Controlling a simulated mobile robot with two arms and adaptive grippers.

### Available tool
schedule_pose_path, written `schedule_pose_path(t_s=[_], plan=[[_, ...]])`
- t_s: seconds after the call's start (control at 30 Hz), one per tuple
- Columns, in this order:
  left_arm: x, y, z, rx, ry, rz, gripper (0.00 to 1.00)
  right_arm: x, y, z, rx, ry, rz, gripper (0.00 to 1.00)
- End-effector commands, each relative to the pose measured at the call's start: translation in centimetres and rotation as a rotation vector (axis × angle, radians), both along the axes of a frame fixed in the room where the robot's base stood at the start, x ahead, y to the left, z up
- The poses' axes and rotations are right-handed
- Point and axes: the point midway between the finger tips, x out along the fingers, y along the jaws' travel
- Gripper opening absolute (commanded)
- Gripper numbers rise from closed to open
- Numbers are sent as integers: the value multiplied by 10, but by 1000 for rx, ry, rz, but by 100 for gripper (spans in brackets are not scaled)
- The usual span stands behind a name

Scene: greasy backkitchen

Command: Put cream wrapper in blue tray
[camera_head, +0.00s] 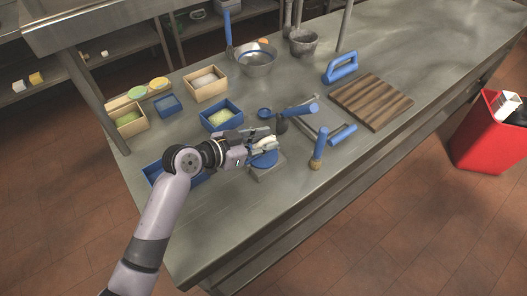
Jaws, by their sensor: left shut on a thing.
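My left gripper (270,138) reaches in from the lower left over the steel table. It is shut on a small pale thing, which looks like the cream wrapper (265,145); the fingers hide part of it. It is just above or against a blue round dish (265,159) on a grey block; I cannot tell if they touch. A blue tray (154,172) lies to the left, near the table's left edge, largely hidden behind my left arm. My right gripper is out of view.
Wooden and blue boxes (221,116) stand at the left and behind. A blue-handled brush (318,150) and other blue-handled tools lie to the right of the gripper. A wooden board (370,101) lies farther right. The front right of the table is clear.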

Motion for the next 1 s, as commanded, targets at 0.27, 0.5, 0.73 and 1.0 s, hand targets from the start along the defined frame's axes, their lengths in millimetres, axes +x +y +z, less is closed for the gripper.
schedule_pose_path(t_s=[0.27,0.5,0.73,1.0], plan=[[-1,0,-30,-1,4,1,12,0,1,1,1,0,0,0],[0,0,-54,-1,1,-1,12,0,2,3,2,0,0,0],[0,0,-54,0,-1,0,12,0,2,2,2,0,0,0],[0,0,-57,0,0,-1,35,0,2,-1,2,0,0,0]])
